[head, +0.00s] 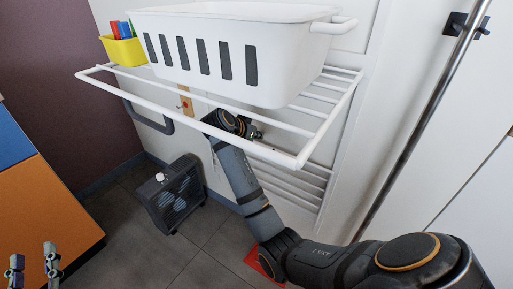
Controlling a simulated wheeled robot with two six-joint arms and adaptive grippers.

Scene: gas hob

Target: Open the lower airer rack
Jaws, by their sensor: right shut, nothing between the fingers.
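The lower airer rack (305,186) is a set of white bars below the upper rack at the wall. It looks folded down close to the wall, and my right arm covers its left part. My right gripper (253,131) is under the upper rack, near the wall and the top of the lower rack. It is shut and empty, and partly hidden by the upper rack's bars and my wrist. I cannot tell whether it touches the lower rack. My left gripper (33,264) is at the bottom left corner, open and empty, far from the airer.
The upper rack (200,114) sticks out level over my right arm. It carries a white basket (285,68) and a yellow bin (126,52). A dark heater (174,195) stands on the floor. A metal pole (425,118) is right. An orange-and-blue cabinet (45,205) is left.

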